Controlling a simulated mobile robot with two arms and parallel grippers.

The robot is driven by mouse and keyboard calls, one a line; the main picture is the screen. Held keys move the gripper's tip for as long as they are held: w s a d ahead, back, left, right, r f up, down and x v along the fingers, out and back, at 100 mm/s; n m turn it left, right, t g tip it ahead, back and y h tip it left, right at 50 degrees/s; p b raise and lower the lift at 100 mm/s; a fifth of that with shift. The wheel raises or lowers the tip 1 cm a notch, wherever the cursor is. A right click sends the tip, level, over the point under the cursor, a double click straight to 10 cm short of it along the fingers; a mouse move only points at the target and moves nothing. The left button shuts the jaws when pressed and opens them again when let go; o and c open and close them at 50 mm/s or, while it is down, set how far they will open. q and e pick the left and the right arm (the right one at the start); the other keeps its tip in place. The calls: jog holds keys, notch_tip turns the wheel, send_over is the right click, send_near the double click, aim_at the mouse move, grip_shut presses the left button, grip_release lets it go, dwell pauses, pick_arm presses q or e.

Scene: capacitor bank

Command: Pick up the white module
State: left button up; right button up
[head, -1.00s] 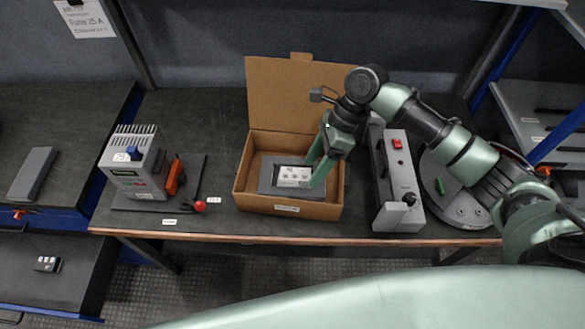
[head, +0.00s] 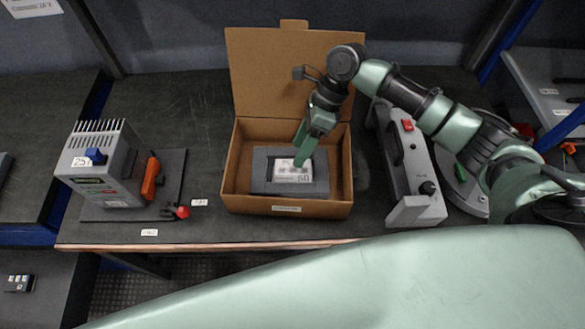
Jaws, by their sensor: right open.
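The white module (head: 292,173) lies in a dark grey insert (head: 262,180) inside the open cardboard box (head: 240,203), in the middle of the bench. It has a label with dark print on its top. My right gripper (head: 301,158) points down into the box from the upper right. Its green fingers are open, and their tips are at the back part of the module and hide some of it. I cannot tell whether they touch it. My left gripper is not in view.
The box lid (head: 285,80) stands up at the back. A grey finned device (head: 105,170) with an orange-handled tool (head: 151,178) is at left. A grey unit with a red switch (head: 407,125) stands close at right.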

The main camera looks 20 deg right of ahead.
jog(key=x, duration=0.5)
jog(key=shift+s+d+f, duration=0.2)
jog(key=shift+d, duration=0.05)
jog(key=shift+f+p, duration=0.2)
jog(key=shift+p, duration=0.65)
dwell(0.3)
grip_shut()
jog(key=shift+b, duration=0.85)
notch_tip(320, 180, up, 21)
jog(key=p, duration=0.1)
jog(key=s+d+f+n+g+h, duration=0.1)
jog(key=s+n+h, duration=0.3)
jog(key=n, duration=0.7)
jog(key=s+d+n+g+h, duration=0.1)
jog(key=s+d+n+h, duration=0.2)
jog(key=n, duration=0.9)
jog(key=shift+s+d+f+h, duration=0.35)
jog(key=shift+s+h, duration=0.25)
jog(key=shift+h, duration=0.6)
